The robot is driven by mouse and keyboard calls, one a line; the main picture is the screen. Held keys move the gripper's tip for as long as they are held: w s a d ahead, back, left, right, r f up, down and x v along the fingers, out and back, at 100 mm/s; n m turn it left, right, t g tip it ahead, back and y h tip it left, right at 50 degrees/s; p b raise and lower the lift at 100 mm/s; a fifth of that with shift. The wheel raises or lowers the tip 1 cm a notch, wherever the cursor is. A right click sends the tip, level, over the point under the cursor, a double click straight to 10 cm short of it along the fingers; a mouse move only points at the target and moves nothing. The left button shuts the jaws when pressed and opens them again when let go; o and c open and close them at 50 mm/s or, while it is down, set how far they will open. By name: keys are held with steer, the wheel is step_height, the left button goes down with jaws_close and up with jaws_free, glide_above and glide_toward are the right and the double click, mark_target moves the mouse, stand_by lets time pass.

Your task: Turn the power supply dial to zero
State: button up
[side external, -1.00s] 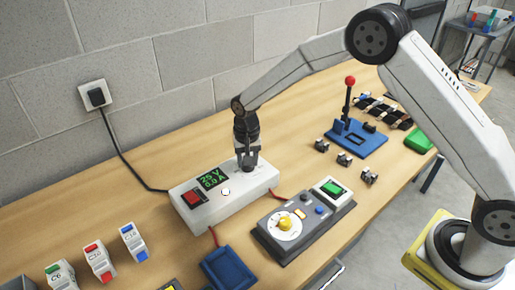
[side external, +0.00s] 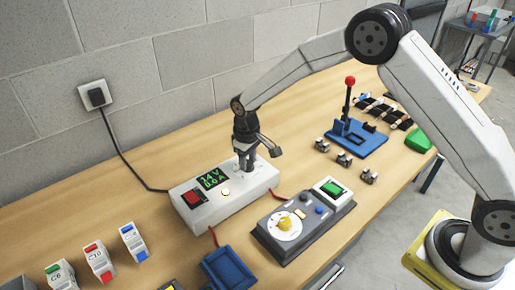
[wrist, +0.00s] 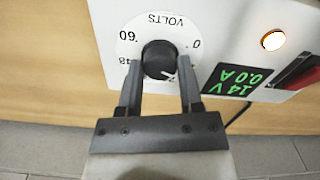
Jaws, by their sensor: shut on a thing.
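The power supply (side external: 225,198) is a white box on the bench near the wall. The black dial (wrist: 158,58) sits on a white scale marked VOLTS, with 0 and 60 readable. Its white pointer mark is partly hidden by the right finger. My gripper (wrist: 160,88) is shut on the dial, one finger on each side. In the side view my gripper (side external: 245,168) stands over the top of the supply and hides the dial.
A red rocker switch (side external: 192,198) and a lit round lamp (side external: 226,191) are on the supply. A grey panel (side external: 305,222) with a yellow knob stands in front. A blue tray (side external: 230,268) and a blue lever fixture (side external: 356,138) are nearby.

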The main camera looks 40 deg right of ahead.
mark_target(248, 162)
steer(key=n, duration=0.5)
steer(key=o, duration=1.2)
steer(key=shift+n, duration=0.4)
steer(key=shift+r, duration=0.15)
steer(key=shift+r, duration=3.4)
step_height(248, 162, up, 2)
steer(key=m, duration=0.2)
steer(key=shift+m, duration=0.4)
steer(key=shift+f, duration=0.15)
